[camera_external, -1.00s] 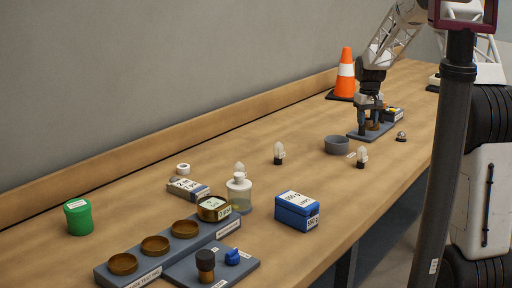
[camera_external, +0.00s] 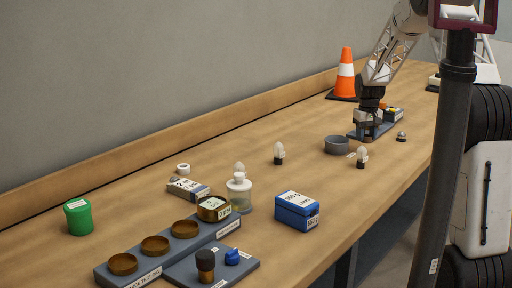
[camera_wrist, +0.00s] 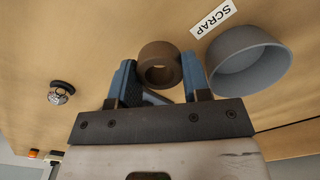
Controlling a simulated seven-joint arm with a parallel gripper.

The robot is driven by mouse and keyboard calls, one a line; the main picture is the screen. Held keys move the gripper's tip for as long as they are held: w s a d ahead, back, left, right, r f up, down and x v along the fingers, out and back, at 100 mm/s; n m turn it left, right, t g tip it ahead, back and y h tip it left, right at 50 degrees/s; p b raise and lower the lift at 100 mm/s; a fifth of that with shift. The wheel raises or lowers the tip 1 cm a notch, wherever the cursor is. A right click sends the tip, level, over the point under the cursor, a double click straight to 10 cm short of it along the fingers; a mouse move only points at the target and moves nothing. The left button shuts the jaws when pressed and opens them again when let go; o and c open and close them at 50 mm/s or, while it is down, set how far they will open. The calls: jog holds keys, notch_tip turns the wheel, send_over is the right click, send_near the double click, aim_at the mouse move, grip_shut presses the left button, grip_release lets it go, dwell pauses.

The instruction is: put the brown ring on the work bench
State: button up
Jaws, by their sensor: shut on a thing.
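The brown ring (camera_wrist: 160,64) shows in the wrist view between my two blue fingertips. My gripper (camera_wrist: 160,75) is shut on it. The work bench (camera_external: 290,150) is a long wooden top; bare wood of the bench (camera_wrist: 75,40) also fills much of the wrist view.
A grey bowl (camera_external: 337,145) with a SCRAP label (camera_wrist: 212,18) stands close by. A small metal piece (camera_external: 401,137) lies to the right. Clear bulbs (camera_external: 361,157), a blue box (camera_external: 297,211) and an orange cone (camera_external: 345,77) stand around. Bare wood lies between them.

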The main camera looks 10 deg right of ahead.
jog(key=shift+f, duration=0.1)
jog(key=shift+f, duration=1.85)
jog(key=shift+f, duration=0.15)
jog(key=o, duration=0.9)
notch_tip(320, 180, up, 12)
jog(key=shift+r, duration=0.2)
